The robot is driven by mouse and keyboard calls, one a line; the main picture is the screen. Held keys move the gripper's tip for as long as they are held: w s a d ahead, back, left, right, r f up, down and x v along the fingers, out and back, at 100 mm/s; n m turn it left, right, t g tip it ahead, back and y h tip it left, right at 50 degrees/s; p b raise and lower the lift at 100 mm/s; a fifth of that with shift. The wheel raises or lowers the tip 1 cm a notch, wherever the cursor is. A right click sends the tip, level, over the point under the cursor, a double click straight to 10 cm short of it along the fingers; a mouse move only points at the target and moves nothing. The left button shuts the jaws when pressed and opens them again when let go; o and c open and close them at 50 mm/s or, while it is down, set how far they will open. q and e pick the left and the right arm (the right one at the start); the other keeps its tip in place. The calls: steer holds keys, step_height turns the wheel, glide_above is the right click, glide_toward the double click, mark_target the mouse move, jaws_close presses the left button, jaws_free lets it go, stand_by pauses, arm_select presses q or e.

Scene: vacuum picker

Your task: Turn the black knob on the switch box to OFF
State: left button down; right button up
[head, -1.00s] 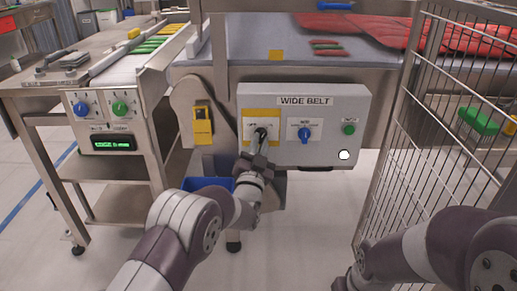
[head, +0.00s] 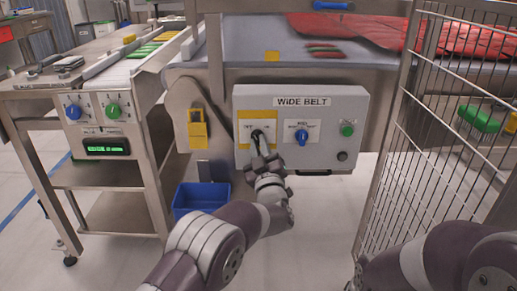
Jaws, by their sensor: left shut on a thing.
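The grey switch box (head: 330,104), labelled WIDE BELT, hangs on the front of the belt machine. Its black knob (head: 257,133) is on a yellow plate at the left of the face, mostly hidden by my fingers. My left gripper (head: 260,143) reaches up from below and is shut on the black knob. The knob's exact pointing direction and the small plate lettering cannot be read. My right arm enters at the lower right, but its gripper is out of view.
The box also has a blue knob (head: 302,135), a green button (head: 347,129) and a dark round lamp (head: 342,155). A yellow padlock (head: 198,130) hangs left of it. A blue bin (head: 202,197) is below. A wire cage (head: 420,140) stands close on the right.

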arm_select(q)
steer(key=shift+r+n+g+y, duration=0.25)
steer(key=shift+n+y, duration=0.15)
steer(key=shift+n, duration=0.7)
steer(key=shift+r+n+g+y, duration=0.25)
steer(key=shift+n+y, duration=0.15)
steer(key=shift+n, duration=0.7)
steer(key=c, duration=1.1)
jaws_free()
steer(key=shift+r, duration=0.1)
steer(key=shift+n, duration=0.3)
steer(key=shift+r, duration=0.1)
steer(key=shift+g, duration=0.3)
steer(key=p+v, duration=0.1)
steer(key=v, duration=0.3)
steer(key=f+p+v, duration=0.1)
steer(key=v, duration=0.3)
steer(key=p+v, duration=0.2)
steer(key=v, duration=0.3)
steer(key=shift+w+f, duration=0.2)
steer(key=shift+f, duration=0.05)
